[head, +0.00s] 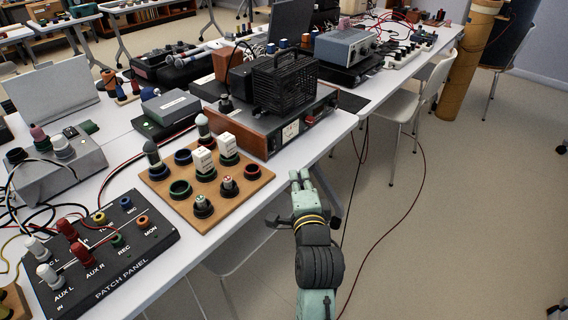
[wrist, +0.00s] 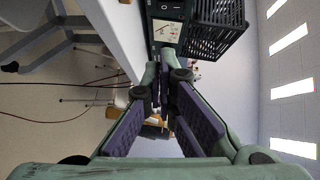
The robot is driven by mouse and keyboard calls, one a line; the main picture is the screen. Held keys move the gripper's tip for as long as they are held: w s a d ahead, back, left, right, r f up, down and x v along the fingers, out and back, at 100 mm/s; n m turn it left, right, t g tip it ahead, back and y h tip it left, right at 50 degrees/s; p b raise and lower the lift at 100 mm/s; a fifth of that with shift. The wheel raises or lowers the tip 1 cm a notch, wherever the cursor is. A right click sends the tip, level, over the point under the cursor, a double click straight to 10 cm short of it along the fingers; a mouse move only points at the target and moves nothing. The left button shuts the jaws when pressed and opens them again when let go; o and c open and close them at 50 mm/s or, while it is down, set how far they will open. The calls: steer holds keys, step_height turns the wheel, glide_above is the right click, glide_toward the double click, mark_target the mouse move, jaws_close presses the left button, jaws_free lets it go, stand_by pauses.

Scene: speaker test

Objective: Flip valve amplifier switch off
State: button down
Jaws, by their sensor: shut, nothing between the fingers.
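The valve amplifier (head: 238,139) has a wooden side, a black cage (head: 285,82) on top and a front panel with a pale meter (head: 290,131). It stands near the table's edge. In the wrist view, its front panel and meter (wrist: 165,30) are at the top, beside the cage (wrist: 218,22). A small black rocker switch (wrist: 171,7) shows above the meter; its position is too small to tell. My gripper (head: 300,177) is shut and empty, in front of the amplifier near the table edge, apart from the panel. The wrist view shows its fingers (wrist: 163,80) below the meter.
A wooden board (head: 165,208) with rings and plugs lies left of my gripper. A patch panel (head: 105,262) with cables is farther left. A grey device (head: 345,46) stands beyond the amplifier. A white chair (head: 400,105) is right of the table; open floor (head: 470,190) lies right.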

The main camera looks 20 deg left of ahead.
mark_target(274, 143)
steer(key=x, duration=0.3)
steer(key=a+b+x, duration=0.1)
steer(key=x, duration=0.3)
steer(key=s+a+b+x, duration=0.1)
steer(key=x, duration=0.2)
steer(key=shift+w+a, duration=0.1)
steer(key=shift+w, duration=0.15)
steer(key=shift+w+a+f, duration=0.1)
steer(key=shift+w+a, duration=0.1)
steer(key=shift+a, duration=0.15)
